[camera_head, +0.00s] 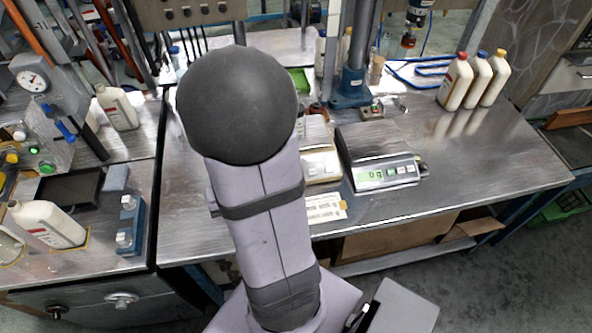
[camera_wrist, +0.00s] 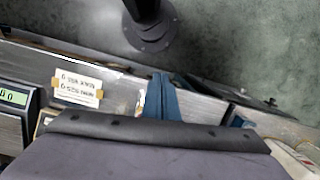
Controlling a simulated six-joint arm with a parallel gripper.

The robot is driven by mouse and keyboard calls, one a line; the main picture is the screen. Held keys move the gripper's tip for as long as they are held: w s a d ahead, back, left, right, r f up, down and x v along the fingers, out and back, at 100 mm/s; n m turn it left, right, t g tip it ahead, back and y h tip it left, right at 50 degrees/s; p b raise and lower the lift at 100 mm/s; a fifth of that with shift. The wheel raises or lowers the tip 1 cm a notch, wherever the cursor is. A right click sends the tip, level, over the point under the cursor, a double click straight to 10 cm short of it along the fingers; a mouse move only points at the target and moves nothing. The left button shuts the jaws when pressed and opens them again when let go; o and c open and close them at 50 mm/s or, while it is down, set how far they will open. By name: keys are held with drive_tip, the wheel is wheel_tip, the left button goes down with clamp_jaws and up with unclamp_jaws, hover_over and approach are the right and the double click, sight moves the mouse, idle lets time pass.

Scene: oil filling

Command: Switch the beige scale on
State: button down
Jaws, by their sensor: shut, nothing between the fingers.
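The beige scale (camera_head: 321,166) stands on the metal bench in the head view, just right of my arm. My arm covers its left part, and I cannot make out its display or switch. In the wrist view only a small beige edge (camera_wrist: 46,119), probably of this scale, shows above the dark rim of the large lilac-grey surface in the foreground. My gripper's fingers do not show in either view; my bent arm fills the middle of the head view.
A grey scale (camera_head: 384,172) with a lit green display reading 0 stands right of the beige one. A taped paper label (camera_head: 325,209) lies in front. Three bottles (camera_head: 474,81) stand at the back right. A blue stand (camera_head: 352,88) rises behind.

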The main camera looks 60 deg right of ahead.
drive_tip(key=s+d+f+m+t+y+b, duration=0.2)
drive_tip(key=d+f+m+t, duration=0.1)
drive_tip(key=d+f+m, duration=0.3)
drive_tip(key=s+d+f+m+t+y+b, duration=0.1)
drive_tip(key=s+d+f+m+t+b, duration=0.15)
drive_tip(key=d+f+m, duration=0.4)
drive_tip(key=w+d+r+t+h, duration=0.1)
drive_tip(key=w+d+r+t, duration=0.2)
drive_tip(key=d, duration=0.4)
drive_tip(key=w+d+r+t+h+b, duration=0.1)
drive_tip(key=w+d+r+t, duration=0.2)
drive_tip(key=d, duration=0.5)
drive_tip(key=shift+r+t+h, duration=0.3)
drive_tip(key=shift+r+t, duration=0.05)
drive_tip(key=shift+r, duration=0.15)
drive_tip(key=shift+w+f, duration=0.15)
drive_tip(key=shift+w+d+f+b, duration=0.35)
drive_tip(key=shift+f+b, duration=0.65)
drive_tip(key=shift+f, duration=0.35)
drive_tip(key=shift+w+d+f+b, duration=0.35)
drive_tip(key=shift+f+b, duration=0.6)
drive_tip(key=shift+f, duration=0.35)
drive_tip(key=shift+w+d+f+b, duration=0.35)
drive_tip(key=shift+f+b, duration=0.65)
drive_tip(key=shift+f, duration=0.35)
